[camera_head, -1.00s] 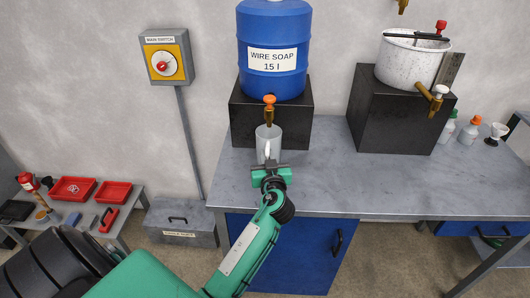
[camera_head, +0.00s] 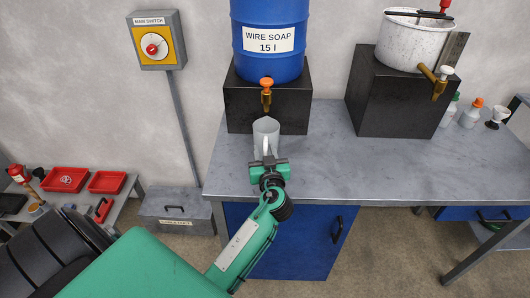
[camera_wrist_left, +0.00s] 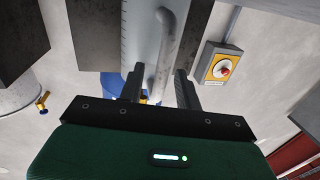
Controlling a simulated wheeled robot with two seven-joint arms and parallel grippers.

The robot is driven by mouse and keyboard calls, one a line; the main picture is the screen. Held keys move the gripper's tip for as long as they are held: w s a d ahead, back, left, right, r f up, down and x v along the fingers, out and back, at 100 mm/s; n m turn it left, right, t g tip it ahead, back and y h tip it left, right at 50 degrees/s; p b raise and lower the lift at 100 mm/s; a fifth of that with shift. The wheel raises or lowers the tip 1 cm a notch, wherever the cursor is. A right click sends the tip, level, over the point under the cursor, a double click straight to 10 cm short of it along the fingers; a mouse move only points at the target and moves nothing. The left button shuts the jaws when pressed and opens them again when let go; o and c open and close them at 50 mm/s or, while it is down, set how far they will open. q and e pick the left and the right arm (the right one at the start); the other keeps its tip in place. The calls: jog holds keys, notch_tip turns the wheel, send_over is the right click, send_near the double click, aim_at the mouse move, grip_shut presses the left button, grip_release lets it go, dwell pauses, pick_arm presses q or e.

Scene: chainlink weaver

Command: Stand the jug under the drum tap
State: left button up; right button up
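The grey jug (camera_head: 262,132) stands upright on the bench, with its mouth just below the drum tap (camera_head: 266,96) in the head view. Its base is partly hidden by my left gripper (camera_head: 268,164), which is in front of it. In the left wrist view the jug (camera_wrist_left: 143,35) fills the upper middle. Its handle (camera_wrist_left: 168,45) passes between the fingers of my left gripper (camera_wrist_left: 160,75), with gaps seen on both sides. The gripper looks open. The blue soap drum (camera_head: 268,62) sits on a black block. My right gripper is not in view.
The black block (camera_head: 240,112) stands behind the jug. A second black block (camera_head: 395,105) with a white pot (camera_head: 410,45) stands to the right. Small bottles stand at the bench's right. The bench top (camera_head: 340,160) between is clear. A main switch (camera_head: 155,45) is on the wall.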

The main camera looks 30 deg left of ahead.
pick_arm(q)
jog(key=shift+s+d+r, duration=0.1)
jog(key=shift+d+r, duration=0.05)
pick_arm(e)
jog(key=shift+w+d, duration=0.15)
